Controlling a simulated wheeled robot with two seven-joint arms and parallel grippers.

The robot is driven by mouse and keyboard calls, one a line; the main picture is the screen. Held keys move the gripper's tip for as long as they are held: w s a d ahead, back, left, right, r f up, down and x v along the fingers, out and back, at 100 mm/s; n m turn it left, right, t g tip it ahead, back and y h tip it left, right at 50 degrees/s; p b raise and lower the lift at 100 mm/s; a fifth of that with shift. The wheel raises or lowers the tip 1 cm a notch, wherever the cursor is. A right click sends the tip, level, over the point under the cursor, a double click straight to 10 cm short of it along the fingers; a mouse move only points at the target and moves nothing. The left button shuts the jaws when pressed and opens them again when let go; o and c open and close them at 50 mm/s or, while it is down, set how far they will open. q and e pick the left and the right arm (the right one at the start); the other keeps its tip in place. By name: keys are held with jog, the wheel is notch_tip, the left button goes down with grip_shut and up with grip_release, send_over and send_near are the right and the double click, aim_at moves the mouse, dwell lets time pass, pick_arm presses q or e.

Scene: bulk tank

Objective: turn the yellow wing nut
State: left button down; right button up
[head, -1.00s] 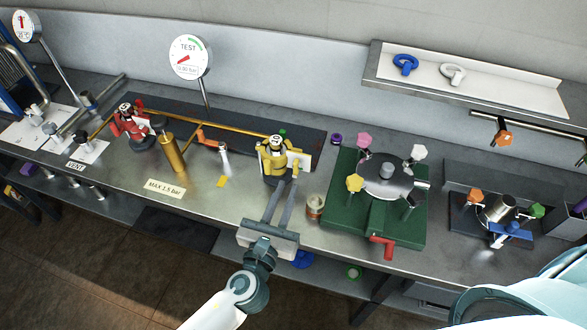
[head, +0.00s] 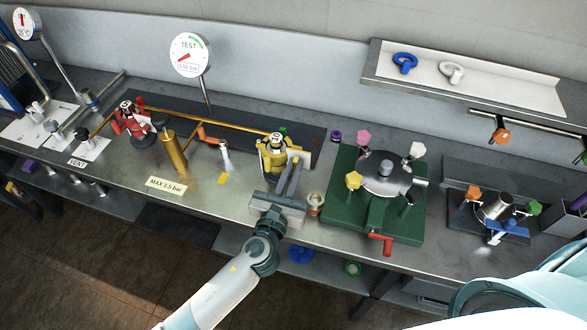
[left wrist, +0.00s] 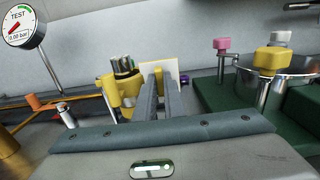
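The yellow wing nut (head: 354,181) sits on a post at the front left of the round metal lid (head: 386,170) on the green base (head: 412,226). In the left wrist view the yellow wing nut (left wrist: 273,59) is upright at the right, apart from my fingers. My left gripper (head: 292,166) is to its left, over the bench, with its fingers pointing at the yellow valve (head: 272,150). In the left wrist view a narrow gap shows between the fingers (left wrist: 160,78), with nothing seen held. Whether they touch the yellow valve or its white plate is unclear. My right gripper is out of view.
A pink nut (head: 364,138) and a white nut (head: 417,150) stand around the lid. A red handle (head: 381,244) sticks out in front. Brass pipework (head: 210,121) lies left.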

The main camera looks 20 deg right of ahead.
pick_arm(q)
jog(key=shift+n, duration=0.4)
jog(key=n, duration=0.4)
jog(key=shift+a+n+b, duration=0.1)
jog(key=shift+n+b, duration=0.2)
jog(key=shift+b, duration=0.1)
jog(key=shift+w+a+f+n, duration=0.1)
jog(key=shift+f+n, duration=0.05)
jog(key=shift+n, duration=3)
jog(key=shift+w+a+f+n, duration=0.1)
jog(key=shift+f+n, duration=0.05)
jog(key=shift+n, duration=3)
jog(key=c, duration=2.1)
grip_release()
